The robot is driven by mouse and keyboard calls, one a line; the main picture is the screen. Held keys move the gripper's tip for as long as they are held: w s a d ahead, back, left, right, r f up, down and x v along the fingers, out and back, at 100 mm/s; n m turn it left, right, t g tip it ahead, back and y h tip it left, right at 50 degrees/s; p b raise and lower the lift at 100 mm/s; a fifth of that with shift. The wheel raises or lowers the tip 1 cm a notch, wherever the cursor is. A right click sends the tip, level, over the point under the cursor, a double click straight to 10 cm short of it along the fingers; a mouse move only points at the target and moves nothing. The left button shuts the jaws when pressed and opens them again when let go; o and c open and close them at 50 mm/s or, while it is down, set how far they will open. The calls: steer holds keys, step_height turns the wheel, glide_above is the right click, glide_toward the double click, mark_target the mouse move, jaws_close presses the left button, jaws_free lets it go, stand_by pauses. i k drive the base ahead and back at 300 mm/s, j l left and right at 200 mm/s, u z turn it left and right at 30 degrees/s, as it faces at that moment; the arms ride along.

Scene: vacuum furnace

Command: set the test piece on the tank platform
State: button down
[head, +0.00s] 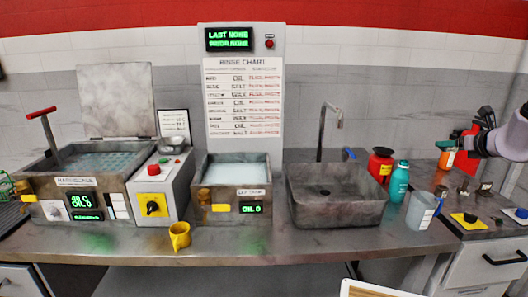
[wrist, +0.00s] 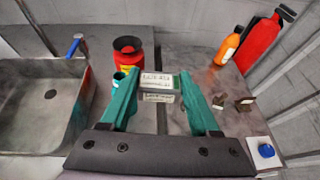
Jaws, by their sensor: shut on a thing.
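In the wrist view my gripper (wrist: 158,76) has its two green fingers on either side of a small pale labelled block (wrist: 157,80), which looks like the test piece. It is held up in the air; its lower part is hard to make out. In the head view my gripper (head: 447,144) is at the far right, above the bench end, and the held piece cannot be made out. The left tank (head: 105,195) is open, with a grid-like platform (head: 98,162) inside. A second tank (head: 233,207) with pale liquid stands right of it.
A sink (head: 335,205) with a tall tap lies between the tanks and my gripper. A red container (head: 380,165), a teal bottle (head: 398,182) and a clear jug (head: 421,210) stand right of it. A yellow cup (head: 179,236) is at the front edge. An open lid (head: 116,100) rises behind the left tank.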

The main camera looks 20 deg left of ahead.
mark_target(106, 165)
steer(key=k+u, duration=0.35)
steer(key=k+j+u, duration=0.1)
steer(key=u, duration=0.25)
steer(key=k+j+u, duration=0.15)
steer(key=u, duration=0.2)
steer(key=i+j, duration=0.2)
steer(key=j, duration=0.25)
steer(key=i+j+u, duration=0.15)
steer(key=j, duration=0.25)
steer(key=i+j, duration=0.25)
steer(key=j, duration=0.2)
steer(key=i+j+u, duration=0.15)
steer(key=j, duration=0.25)
steer(key=i, duration=0.05)
